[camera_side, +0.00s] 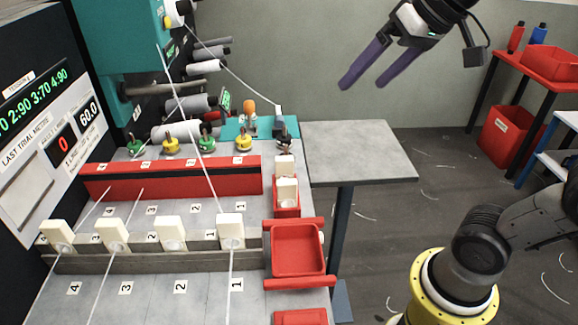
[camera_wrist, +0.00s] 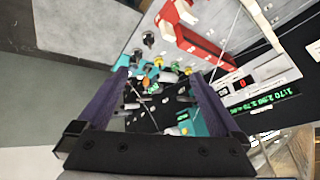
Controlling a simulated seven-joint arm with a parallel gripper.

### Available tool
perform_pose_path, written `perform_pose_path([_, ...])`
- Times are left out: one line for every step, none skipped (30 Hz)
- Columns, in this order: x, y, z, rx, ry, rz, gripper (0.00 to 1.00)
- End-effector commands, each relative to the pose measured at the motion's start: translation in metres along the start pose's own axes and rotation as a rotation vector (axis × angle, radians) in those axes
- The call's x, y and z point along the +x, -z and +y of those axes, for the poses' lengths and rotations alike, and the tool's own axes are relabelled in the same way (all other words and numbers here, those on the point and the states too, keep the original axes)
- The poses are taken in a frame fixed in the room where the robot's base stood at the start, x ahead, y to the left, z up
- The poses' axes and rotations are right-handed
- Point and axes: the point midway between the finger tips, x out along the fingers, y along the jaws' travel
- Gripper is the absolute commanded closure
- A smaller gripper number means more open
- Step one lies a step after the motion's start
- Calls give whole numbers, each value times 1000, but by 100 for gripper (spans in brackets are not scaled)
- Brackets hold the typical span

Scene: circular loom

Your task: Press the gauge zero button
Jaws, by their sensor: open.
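My gripper (camera_side: 364,84) is open and empty, its two purple fingers apart in the air above and to the right of the teal machine. In the wrist view the open gripper (camera_wrist: 159,72) frames the machine area from above. A small green-lit display (camera_side: 224,103), perhaps the gauge, stands behind the teal base block (camera_side: 232,128). An orange-topped part (camera_side: 249,107) stands on that block. I cannot make out which part is the gauge zero button; it is too small or hidden. My gripper touches nothing.
A red bar (camera_side: 170,180) and several white blocks with threads cross the bench. A red tray (camera_side: 297,250) sits at its right. A bare grey table (camera_side: 362,150) adjoins. A panel with green digits (camera_side: 40,100) stands left. A thread slants across the space left of my gripper.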

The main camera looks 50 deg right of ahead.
Motion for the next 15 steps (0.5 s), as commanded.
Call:
perform_pose_path([4, -27, 8, -37, -5, -3, 0])
perform_pose_path([8, -40, 13, -59, -9, -6, 0])
perform_pose_path([14, -58, 19, -89, -15, -11, 0])
perform_pose_path([19, -71, 24, -109, -19, -16, 0])
perform_pose_path([24, -83, 29, -130, -24, -22, 0])
perform_pose_path([32, -97, 35, -157, -32, -31, 0])
perform_pose_path([37, -107, 39, -175, -38, -39, 0])
perform_pose_path([43, -116, 43, -192, -43, -48, 0])
perform_pose_path([50, -126, 48, -212, -50, -61, 0])
perform_pose_path([55, -132, 51, -227, -56, -73, 0])
perform_pose_path([60, -137, 54, -241, -61, -85, 0])
perform_pose_path([65, -142, 57, -260, -66, -96, 0])
perform_pose_path([68, -145, 59, -276, -69, -100, 0])
perform_pose_path([69, -144, 59, -294, -69, -93, 0])
perform_pose_path([68, -140, 58, -310, -67, -80, 0])
